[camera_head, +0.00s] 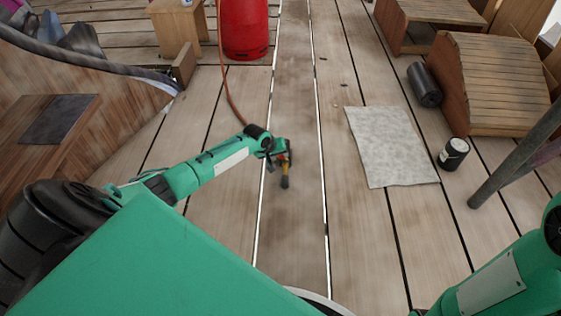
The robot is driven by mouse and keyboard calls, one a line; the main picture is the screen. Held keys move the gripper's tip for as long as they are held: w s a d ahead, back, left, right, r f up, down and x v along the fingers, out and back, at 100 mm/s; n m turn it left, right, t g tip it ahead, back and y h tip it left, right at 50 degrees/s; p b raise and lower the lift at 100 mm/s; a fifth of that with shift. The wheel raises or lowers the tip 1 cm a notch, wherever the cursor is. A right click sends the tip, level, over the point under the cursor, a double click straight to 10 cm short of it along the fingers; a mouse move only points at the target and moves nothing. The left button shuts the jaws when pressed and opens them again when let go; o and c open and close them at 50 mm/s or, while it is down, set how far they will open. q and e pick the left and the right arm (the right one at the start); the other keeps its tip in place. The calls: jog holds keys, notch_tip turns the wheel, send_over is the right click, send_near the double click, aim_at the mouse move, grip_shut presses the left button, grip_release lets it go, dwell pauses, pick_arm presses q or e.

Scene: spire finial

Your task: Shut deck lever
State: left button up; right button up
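My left arm reaches in from the left, and its gripper (283,160) is over the plank deck (300,225) near the middle of the view. The fingers are too small and dark to tell open from shut. No separate deck lever can be made out. My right arm shows at the lower right, with its gripper out of view.
A red gas cylinder (245,28) stands at the back, with an orange hose (228,85) running towards my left wrist. A grey sheet (391,146), a dark can (453,154) and a black roll (424,85) lie or stand right of centre. Wooden crates (492,82) are at the right.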

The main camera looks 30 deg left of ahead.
pick_arm(q)
jog(key=shift+b+x, duration=0.55)
jog(key=shift+x, duration=0.5)
grip_shut()
